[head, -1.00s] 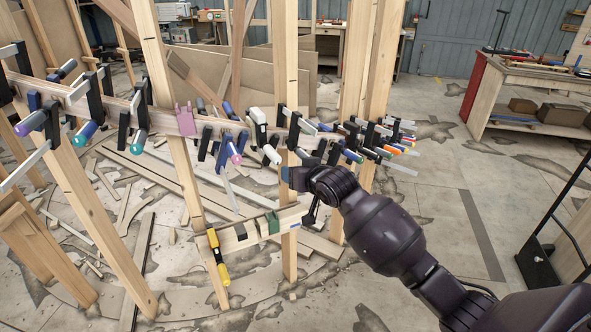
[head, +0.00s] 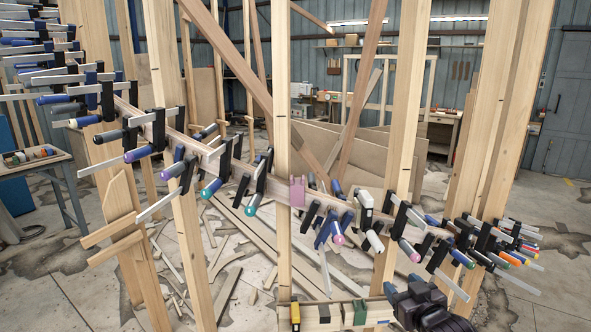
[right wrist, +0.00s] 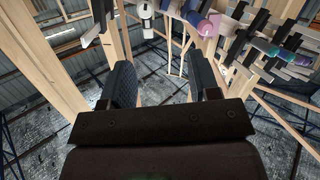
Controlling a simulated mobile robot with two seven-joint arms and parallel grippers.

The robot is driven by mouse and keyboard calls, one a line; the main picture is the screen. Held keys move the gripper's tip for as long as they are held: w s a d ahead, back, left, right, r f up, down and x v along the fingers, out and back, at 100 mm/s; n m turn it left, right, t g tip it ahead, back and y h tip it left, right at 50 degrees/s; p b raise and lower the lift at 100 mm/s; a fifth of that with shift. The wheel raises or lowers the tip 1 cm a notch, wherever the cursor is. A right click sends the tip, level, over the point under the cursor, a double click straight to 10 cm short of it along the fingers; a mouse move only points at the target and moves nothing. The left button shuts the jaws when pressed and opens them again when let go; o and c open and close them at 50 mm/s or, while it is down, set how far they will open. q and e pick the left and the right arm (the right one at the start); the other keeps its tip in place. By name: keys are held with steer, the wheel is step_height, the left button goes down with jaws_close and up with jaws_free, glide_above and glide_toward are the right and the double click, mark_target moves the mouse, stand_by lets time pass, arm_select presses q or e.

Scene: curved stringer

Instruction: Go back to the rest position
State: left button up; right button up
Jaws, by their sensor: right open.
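My right gripper (head: 398,292) is at the bottom edge of the head view, right of centre. It is open, with nothing between its two fingers in the right wrist view (right wrist: 161,82). The curved wooden stringer (head: 208,155) runs across the upright posts, from upper left to lower right. Many bar clamps sit along it, including a white-bodied one (head: 366,208). A pink piece (head: 297,192) sits on it near a post. In the head view my gripper is below the clamp row. My left gripper is in neither view.
A low wooden ledge (head: 338,318) with a yellow clamp (head: 295,316) is just left of my right gripper. Upright posts (head: 403,130) stand close behind it. A cart (head: 62,165) stands at the far left. Wood strips lie on the floor. Open floor shows at the right.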

steer(key=s+d+f+m+g+h+b, duration=0.1)
steer(key=s+d+f+g, duration=0.1)
steer(key=s+f, duration=1)
steer(key=s+d+f+m+g+h+b, duration=0.1)
steer(key=s+f+g+h, duration=0.1)
steer(key=s+f, duration=1)
steer(key=s, duration=0.5)
steer(key=shift+s+d+m, duration=0.2)
steer(key=shift+d+m, duration=0.2)
